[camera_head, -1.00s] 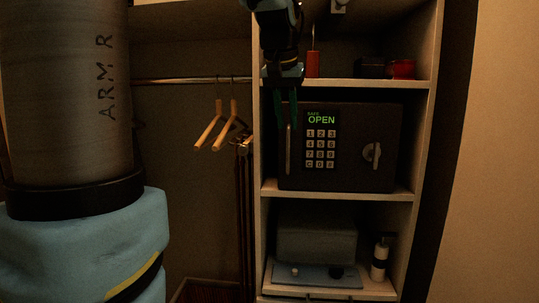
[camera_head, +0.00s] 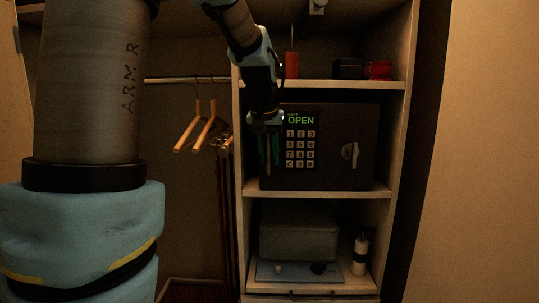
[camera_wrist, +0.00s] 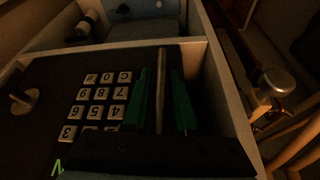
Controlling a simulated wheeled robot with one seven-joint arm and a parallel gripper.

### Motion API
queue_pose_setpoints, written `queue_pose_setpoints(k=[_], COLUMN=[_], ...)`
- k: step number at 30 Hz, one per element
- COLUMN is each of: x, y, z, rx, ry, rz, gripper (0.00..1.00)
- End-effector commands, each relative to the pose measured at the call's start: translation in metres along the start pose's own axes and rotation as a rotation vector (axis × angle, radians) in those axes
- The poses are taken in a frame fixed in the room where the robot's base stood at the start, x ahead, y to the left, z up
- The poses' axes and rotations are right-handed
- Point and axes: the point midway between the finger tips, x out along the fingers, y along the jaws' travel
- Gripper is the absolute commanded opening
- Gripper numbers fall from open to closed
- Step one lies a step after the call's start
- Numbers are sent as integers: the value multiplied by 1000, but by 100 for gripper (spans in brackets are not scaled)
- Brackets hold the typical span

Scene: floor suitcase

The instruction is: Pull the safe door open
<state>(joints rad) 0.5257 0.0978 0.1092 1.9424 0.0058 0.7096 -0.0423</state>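The dark safe (camera_head: 335,170) sits on the middle shelf of the cabinet, and its door looks closed. The door has a keypad (camera_head: 300,149) with a lit green display (camera_head: 300,120) reading "SAFE OPEN" and a round knob (camera_head: 350,152) on the right. A vertical bar handle (camera_wrist: 160,85) is at the door's left edge; in the head view my gripper partly hides it. My gripper (camera_head: 268,150) points down in front of that edge. In the wrist view, its green fingers (camera_wrist: 160,75) stand open on either side of the bar, with small gaps visible.
Cabinet side walls (camera_head: 239,200) and shelf (camera_head: 315,192) frame the safe closely. Wooden hangers (camera_head: 195,130) hang to the left. A red mug (camera_head: 379,69) stands on the upper shelf, and a white bottle (camera_head: 359,255) and a grey box (camera_head: 298,238) below. Open space lies in front.

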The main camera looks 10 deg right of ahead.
Motion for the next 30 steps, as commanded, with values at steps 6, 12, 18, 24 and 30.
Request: queue_pose_setpoints(k=[6, 12, 18, 24, 30], x=[0, 0, 0, -1, -1], y=[0, 0, 0, 0, 0], z=[0, 0, 0, 0, 0], rx=[0, 0, 1, 1, 1], ry=[0, 0, 0, 0, 1], rz=[0, 0, 0, 0, 0], gripper=[14, 0, 0, 0, 0])
